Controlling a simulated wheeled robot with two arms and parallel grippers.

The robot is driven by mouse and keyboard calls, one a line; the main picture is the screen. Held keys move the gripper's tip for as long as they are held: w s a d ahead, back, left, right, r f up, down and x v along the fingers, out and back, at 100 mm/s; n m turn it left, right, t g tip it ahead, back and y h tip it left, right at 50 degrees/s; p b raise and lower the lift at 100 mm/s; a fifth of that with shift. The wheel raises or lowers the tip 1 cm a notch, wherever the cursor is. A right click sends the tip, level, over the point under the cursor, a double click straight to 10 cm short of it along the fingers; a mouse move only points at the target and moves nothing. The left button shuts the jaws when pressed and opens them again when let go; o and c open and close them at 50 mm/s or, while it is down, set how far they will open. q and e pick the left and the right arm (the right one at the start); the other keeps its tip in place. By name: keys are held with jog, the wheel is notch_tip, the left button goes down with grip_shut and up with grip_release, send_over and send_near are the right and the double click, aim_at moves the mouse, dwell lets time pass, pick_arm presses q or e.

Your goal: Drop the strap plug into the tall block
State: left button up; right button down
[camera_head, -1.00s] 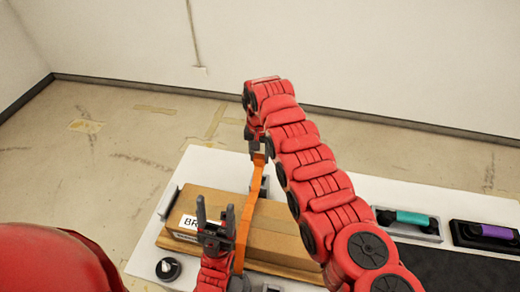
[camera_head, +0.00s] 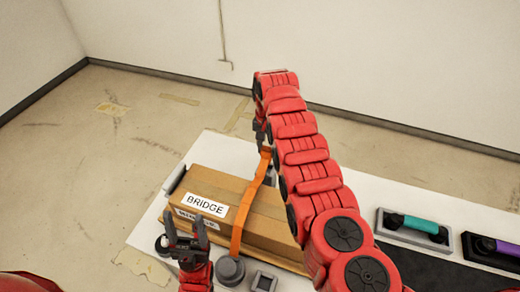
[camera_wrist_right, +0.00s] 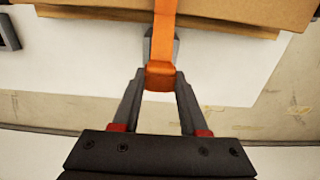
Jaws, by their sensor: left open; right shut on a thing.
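An orange strap (camera_head: 252,200) runs over the cardboard box labelled BRIDGE (camera_head: 275,222). My right gripper (camera_head: 263,138) is beyond the box's far side, shut on the strap's orange end, the strap plug; the right wrist view shows this plug (camera_wrist_right: 160,78) between the fingertips. A grey block, seemingly the tall block (camera_wrist_right: 150,44), stands behind the strap beside the box, partly hidden by it; it shows barely in the head view (camera_head: 272,173). I cannot tell whether the plug touches it. My left gripper (camera_head: 187,227) is open and empty in front of the box's near left part.
A round grey knob (camera_head: 230,269) and a square grey block with a recess (camera_head: 263,282) stand before the box. A grey piece (camera_head: 176,178) stands at its left end. A teal handset (camera_head: 420,224) and a purple one (camera_head: 497,246) lie in cradles at right.

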aim_at(266, 160)
jog(key=shift+a+f, duration=0.1)
jog(key=shift+f, duration=0.4)
notch_tip(266, 160, down, 4)
jog(key=b, duration=0.2)
jog(key=shift+r+b, duration=0.2)
jog(key=shift+b, duration=0.2)
jog(key=shift+f, duration=0.35)
jog(key=shift+f+b, duration=0.55)
jog(key=shift+b, duration=0.1)
dwell(0.4)
jog(key=c, duration=0.7)
grip_release()
jog(key=shift+r, duration=0.15)
